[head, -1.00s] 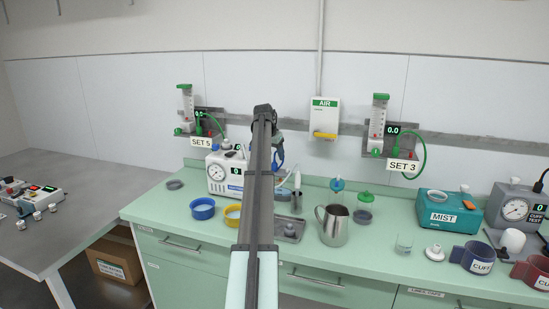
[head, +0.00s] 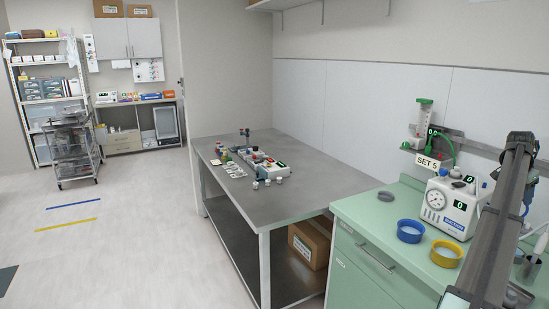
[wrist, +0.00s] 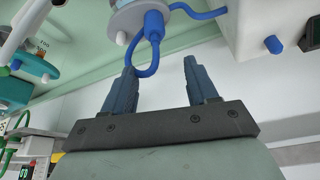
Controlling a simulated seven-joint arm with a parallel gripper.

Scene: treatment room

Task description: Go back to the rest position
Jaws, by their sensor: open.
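My gripper (wrist: 160,80) shows in the wrist view with its two dark fingers spread apart, open. A blue tube loop (wrist: 148,55) hangs near the left finger and overlaps its tip in the picture; I cannot tell whether they touch. No object is clearly held between the fingers. In the head view my arm rises at the right edge over the green counter (head: 345,205), and its fingers are hidden behind the arm.
The white suction unit (head: 447,205), a blue bowl (head: 411,232) and a yellow bowl (head: 446,255) stand on the counter near my arm. A grey steel table (head: 310,195) holds small devices. Open floor (head: 120,240) lies at the left.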

